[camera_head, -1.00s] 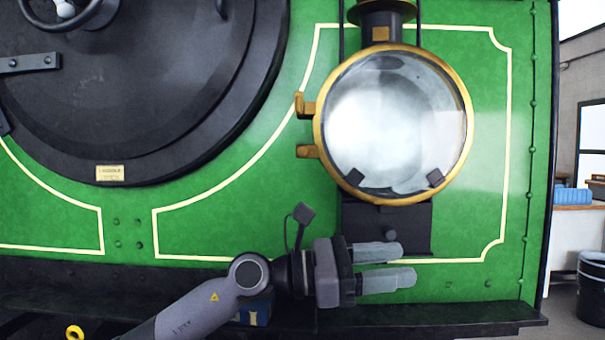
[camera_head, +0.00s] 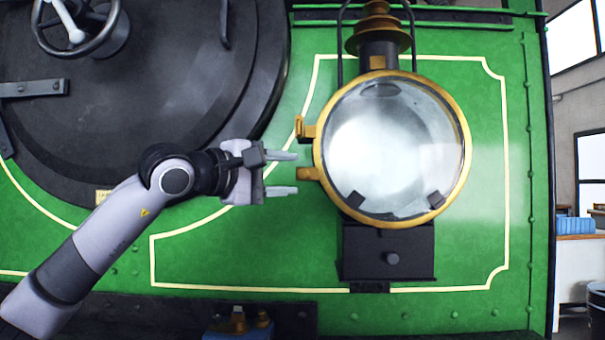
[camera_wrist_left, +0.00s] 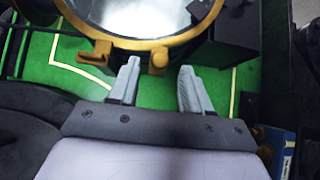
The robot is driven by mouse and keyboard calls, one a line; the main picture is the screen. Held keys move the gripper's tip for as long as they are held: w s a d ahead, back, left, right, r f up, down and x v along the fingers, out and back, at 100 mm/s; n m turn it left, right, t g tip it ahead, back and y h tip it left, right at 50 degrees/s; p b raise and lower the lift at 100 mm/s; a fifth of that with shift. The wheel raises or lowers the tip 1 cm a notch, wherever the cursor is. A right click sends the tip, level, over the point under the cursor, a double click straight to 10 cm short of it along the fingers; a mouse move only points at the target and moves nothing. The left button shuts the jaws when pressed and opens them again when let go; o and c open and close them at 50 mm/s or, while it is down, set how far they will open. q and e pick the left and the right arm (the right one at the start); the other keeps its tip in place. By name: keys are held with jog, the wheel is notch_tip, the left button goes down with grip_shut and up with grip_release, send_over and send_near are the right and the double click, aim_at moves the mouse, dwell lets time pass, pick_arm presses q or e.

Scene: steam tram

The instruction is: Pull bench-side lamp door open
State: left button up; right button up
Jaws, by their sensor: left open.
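The lamp door (camera_head: 463,110) is a round glass pane in a brass ring on the green tram front. It looks shut, and two brass lugs stick out on its left side: an upper hooked one (camera_head: 304,129) and a lower one (camera_head: 309,174). My left gripper (camera_head: 291,173) is open and empty, just left of the lugs, with its fingers pointing right. In the left wrist view the open fingers (camera_wrist_left: 157,85) point at the brass rim (camera_wrist_left: 125,42), near a lug (camera_wrist_left: 159,59). I cannot tell whether they touch it. My right gripper is not in view.
A large dark round smokebox door (camera_head: 150,90) with a handwheel (camera_head: 75,25) stands to the left. A dark box with a knob (camera_head: 392,258) sits below the lamp. A bench with a blue item (camera_head: 574,225) is at the far right.

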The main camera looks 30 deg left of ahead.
aim_at(301, 174)
pick_arm(q)
jog(key=shift+p+x, duration=0.35)
jog(key=shift+x, duration=1.95)
grip_shut()
jog(key=shift+s+d, duration=0.15)
